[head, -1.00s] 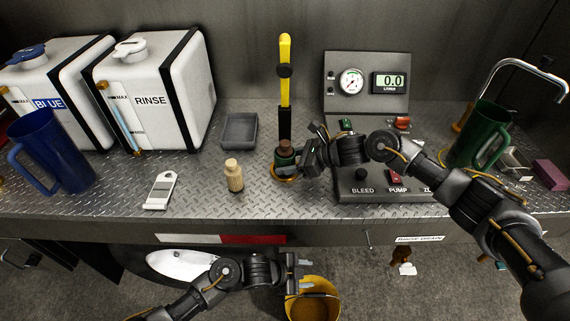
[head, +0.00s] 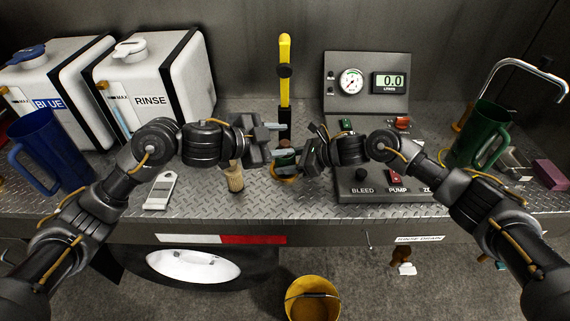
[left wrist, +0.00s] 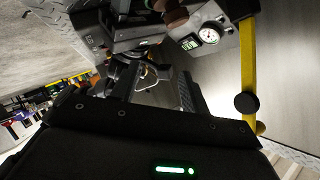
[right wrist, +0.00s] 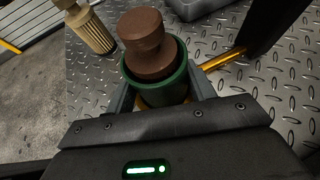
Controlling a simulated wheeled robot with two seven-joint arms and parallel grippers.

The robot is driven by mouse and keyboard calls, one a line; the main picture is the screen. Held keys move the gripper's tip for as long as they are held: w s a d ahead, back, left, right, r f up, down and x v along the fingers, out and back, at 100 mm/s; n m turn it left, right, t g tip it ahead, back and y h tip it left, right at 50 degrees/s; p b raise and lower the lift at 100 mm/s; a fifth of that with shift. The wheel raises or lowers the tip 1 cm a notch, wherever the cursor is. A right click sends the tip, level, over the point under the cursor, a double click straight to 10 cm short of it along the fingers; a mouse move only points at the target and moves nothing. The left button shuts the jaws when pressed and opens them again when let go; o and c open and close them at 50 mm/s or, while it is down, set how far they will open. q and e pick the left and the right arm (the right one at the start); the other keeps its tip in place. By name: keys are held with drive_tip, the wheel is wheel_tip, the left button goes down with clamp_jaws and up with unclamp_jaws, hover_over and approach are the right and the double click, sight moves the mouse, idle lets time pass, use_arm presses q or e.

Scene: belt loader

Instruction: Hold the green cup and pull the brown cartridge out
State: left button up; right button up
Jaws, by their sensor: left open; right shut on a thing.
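The green cup (right wrist: 160,88) stands upright with the brown cartridge (right wrist: 150,42) in it; the cartridge's knobbed top rises above the rim. My right gripper (head: 297,162) is shut around the cup, with a finger on each side. In the head view the brown cartridge (head: 286,151) is partly hidden by my left gripper. My left gripper (head: 281,138) is open and empty, beside and just above the cartridge from the left. In the left wrist view a brown piece of the cartridge (left wrist: 176,17) shows past the fingers.
A tan pleated cartridge (head: 236,181) stands left of the cup, close under my left wrist. A yellow-topped lever (head: 285,70) rises behind the cup. The control panel (head: 375,190) is at the right. A yellow bucket (head: 312,300) sits on the floor.

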sight(286, 141)
drive_tip(key=shift+f, duration=0.1)
use_arm(q)
drive_tip(key=a+n+g+y, duration=0.1)
drive_tip(key=a+n+g, duration=0.1)
drive_tip(key=a+n, duration=0.45)
drive_tip(key=shift+w+a+f+x, duration=0.1)
drive_tip(key=shift+w+a+x, duration=0.05)
drive_tip(key=shift+x, duration=1.45)
drive_tip(key=shift+w+a+f+x, duration=0.1)
drive_tip(key=shift+w+a+x, duration=0.05)
drive_tip(key=shift+x, duration=1.45)
drive_tip(key=shift+w+a+f+x, duration=0.1)
drive_tip(key=shift+w+a+x, duration=0.05)
drive_tip(key=shift+x, duration=1.5)
use_arm(e)
drive_tip(key=shift+s, duration=0.1)
use_arm(q)
clamp_jaws()
drive_tip(key=shift+r, duration=0.75)
wheel_tip(286, 141, up, 8)
drive_tip(key=shift+f, duration=0.1)
